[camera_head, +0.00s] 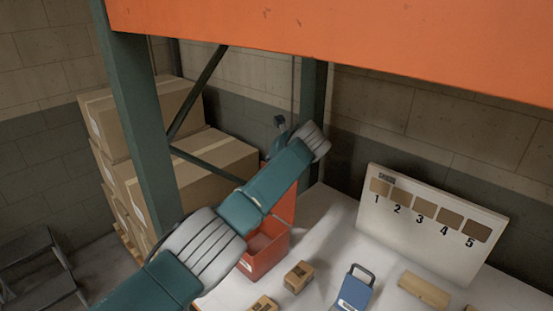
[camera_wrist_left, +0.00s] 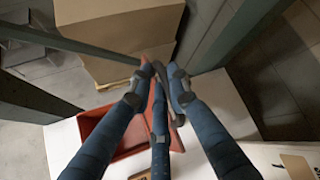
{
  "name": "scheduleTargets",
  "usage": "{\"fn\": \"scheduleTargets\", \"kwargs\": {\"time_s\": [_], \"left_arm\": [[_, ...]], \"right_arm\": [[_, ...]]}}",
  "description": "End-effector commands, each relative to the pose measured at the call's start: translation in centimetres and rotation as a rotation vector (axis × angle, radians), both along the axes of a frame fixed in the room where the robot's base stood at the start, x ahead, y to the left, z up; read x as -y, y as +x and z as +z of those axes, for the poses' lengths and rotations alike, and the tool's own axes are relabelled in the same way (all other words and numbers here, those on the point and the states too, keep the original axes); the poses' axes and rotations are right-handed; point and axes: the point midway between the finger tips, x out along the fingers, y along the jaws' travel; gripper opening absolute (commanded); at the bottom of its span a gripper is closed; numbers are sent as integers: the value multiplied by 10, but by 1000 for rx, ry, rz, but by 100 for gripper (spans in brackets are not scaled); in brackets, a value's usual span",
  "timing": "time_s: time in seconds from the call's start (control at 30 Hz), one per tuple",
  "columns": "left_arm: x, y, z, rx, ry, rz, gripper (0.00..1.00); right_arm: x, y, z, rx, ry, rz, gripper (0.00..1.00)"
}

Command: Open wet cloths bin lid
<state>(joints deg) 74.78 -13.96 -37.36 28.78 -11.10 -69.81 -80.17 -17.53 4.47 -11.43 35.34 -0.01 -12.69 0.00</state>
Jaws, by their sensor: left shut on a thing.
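The red wet cloths bin (camera_head: 265,262) stands on the white table, partly behind my left arm. Its lid (camera_head: 287,204) is raised steeply, and part of the bin's inside shows. In the left wrist view the bin (camera_wrist_left: 92,127) is below and left of my fingers. My left gripper (camera_wrist_left: 160,76) is shut on the upper edge of the raised red lid (camera_wrist_left: 151,58). In the head view this gripper is mostly hidden behind my own wrist. My right gripper is in neither view.
Green rack posts (camera_head: 140,130) and an orange beam (camera_head: 350,40) frame the table. Stacked cardboard boxes (camera_head: 215,155) stand behind at left. Small boxes (camera_head: 298,277), a blue container (camera_head: 354,292) and a numbered board (camera_head: 430,225) are on the table at right.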

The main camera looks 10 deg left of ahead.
Motion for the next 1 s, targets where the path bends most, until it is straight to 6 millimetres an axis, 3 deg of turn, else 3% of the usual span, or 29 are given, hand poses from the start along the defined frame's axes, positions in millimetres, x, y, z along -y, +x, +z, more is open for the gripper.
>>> {"fn": "scheduleTargets", "kwargs": {"time_s": [0.57,1.0], "left_arm": [[4,-8,6,0,1,-1,23],[31,-66,57,5,2,-4,23]], "right_arm": [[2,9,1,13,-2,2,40],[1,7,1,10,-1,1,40]]}}
